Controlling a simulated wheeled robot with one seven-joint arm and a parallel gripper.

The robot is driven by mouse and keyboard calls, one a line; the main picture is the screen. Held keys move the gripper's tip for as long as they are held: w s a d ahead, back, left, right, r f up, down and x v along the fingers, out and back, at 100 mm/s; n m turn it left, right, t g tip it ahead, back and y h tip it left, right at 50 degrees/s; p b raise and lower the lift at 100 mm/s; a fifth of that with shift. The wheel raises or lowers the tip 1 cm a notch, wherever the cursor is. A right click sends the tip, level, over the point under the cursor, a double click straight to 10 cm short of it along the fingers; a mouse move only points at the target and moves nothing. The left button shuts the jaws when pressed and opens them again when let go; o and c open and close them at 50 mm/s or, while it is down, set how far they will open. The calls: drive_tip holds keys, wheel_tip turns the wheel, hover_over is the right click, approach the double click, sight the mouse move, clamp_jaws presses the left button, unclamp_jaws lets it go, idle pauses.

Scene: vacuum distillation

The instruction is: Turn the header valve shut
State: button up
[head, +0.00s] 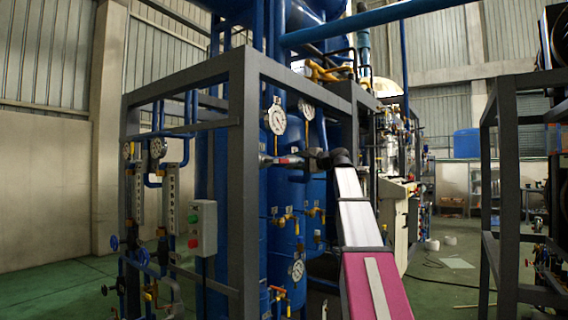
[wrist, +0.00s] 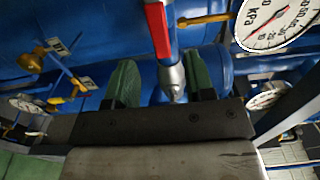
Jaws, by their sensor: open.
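The header valve shows in the wrist view as a red lever (wrist: 157,28) lying along a metal body with a silver rounded end (wrist: 172,80). In the head view the small red part (head: 289,160) sits on a horizontal pipe in front of the blue columns. My gripper (wrist: 160,65) is open, with one green finger on each side of the valve's silver end; I cannot tell whether either finger touches it. In the head view my gripper (head: 318,160) is at the right end of that pipe, and its fingers are too small to make out clearly.
A grey frame post (head: 243,190) stands left of the valve. Dial gauges (head: 275,118) and a large kPa gauge (wrist: 275,22) are close by. Yellow-handled valves (head: 285,218) are below. A control box (head: 203,228) is at left. Another dark rack (head: 505,200) stands at right.

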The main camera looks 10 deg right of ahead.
sight(285, 161)
drive_tip(key=x, duration=0.7)
drive_tip(key=shift+w+a, duration=0.15)
drive_tip(key=shift+w, duration=0.1)
clamp_jaws()
